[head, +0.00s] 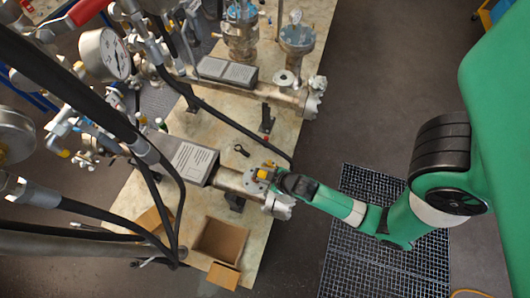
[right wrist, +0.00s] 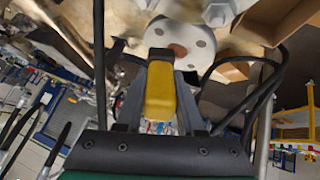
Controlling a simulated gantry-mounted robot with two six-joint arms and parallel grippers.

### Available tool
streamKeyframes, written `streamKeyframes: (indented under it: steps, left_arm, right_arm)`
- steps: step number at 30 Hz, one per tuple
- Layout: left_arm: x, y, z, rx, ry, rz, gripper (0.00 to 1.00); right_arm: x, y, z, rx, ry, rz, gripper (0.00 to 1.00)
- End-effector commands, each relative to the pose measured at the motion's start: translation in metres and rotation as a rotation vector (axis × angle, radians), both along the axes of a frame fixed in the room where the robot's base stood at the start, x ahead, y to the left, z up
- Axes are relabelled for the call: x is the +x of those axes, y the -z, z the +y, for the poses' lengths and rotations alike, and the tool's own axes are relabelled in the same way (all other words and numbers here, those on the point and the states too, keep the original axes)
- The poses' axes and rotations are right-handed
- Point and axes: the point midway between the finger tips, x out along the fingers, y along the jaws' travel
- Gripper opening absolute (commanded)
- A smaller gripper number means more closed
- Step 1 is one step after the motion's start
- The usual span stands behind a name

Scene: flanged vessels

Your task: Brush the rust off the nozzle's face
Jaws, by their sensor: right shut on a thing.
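The nozzle (head: 257,186) is a grey round flange with bolt holes, on the near vessel in the head view. In the right wrist view its pale face (right wrist: 205,57) shows several holes and a reddish-brown round area in the middle. My right gripper (right wrist: 160,68) is shut on a yellow-handled brush (right wrist: 158,95), which points at the face. The yellow also shows at the flange in the head view. The brush's bristles are hidden, and I cannot tell whether they touch the face. My left gripper is not in view.
An open cardboard box (head: 242,231) stands near the table's front edge. A second vessel (head: 270,92) lies farther back, near upright blue-topped flanged pieces (head: 297,38). Black hoses and a gauge (head: 103,54) crowd the left. Floor with a dark grating (head: 350,262) lies right of the table.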

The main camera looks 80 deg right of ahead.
Motion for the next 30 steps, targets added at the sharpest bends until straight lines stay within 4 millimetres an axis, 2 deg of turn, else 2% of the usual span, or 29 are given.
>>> streamKeyframes:
  steps: [30]
  left_arm:
    - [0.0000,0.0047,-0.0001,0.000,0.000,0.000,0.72]
  right_arm:
    - [0.0002,0.0066,0.0014,-0.001,-0.001,0.001,0.00]
